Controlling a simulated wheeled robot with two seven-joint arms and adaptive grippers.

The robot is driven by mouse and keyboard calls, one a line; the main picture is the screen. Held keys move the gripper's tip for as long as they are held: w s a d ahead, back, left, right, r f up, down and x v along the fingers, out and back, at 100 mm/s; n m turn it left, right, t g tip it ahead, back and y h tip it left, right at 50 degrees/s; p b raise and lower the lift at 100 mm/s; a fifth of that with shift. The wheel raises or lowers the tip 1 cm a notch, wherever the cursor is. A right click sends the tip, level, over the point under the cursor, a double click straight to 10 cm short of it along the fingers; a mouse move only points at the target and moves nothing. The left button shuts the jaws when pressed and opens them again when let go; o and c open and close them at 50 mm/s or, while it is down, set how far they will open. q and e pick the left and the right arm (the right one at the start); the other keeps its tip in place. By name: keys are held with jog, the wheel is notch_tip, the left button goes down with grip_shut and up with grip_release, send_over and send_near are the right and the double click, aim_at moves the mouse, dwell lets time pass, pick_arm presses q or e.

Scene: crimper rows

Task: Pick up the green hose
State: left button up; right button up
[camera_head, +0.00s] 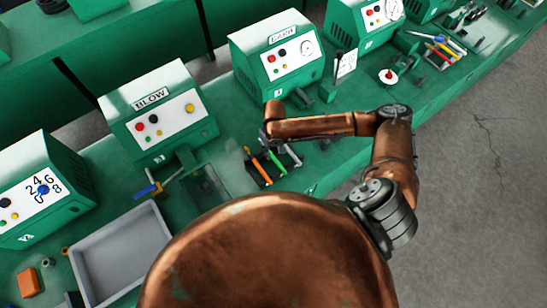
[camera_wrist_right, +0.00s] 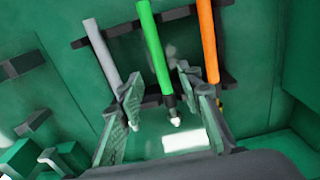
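The green hose (camera_wrist_right: 154,45) is a straight bright green tube with a dark end and pale tip, lying on a dark rack (camera_wrist_right: 100,38). It also shows in the head view (camera_head: 276,162), between an orange hose (camera_head: 259,170) and a grey one (camera_head: 293,155). In the right wrist view my right gripper (camera_wrist_right: 158,85) is open, with a finger on each side of the green hose's end and gaps visible beside it. Whether the fingers reach down around it I cannot tell. My left gripper is not in view.
In the wrist view the orange hose (camera_wrist_right: 208,40) is close to the right finger and the grey hose (camera_wrist_right: 102,52) close to the left. Green machines (camera_head: 160,115) line the bench behind. A grey tray (camera_head: 80,262) stands at the left.

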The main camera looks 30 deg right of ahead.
aim_at(274, 158)
notch_tip(274, 158, down, 3)
jog(key=shift+s+r, duration=0.1)
jog(key=shift+s, duration=0.05)
jog(key=shift+f, duration=0.85)
jog(key=c, duration=0.6)
jog(key=shift+c, duration=1)
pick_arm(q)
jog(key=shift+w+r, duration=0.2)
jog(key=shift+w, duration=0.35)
pick_arm(e)
grip_shut()
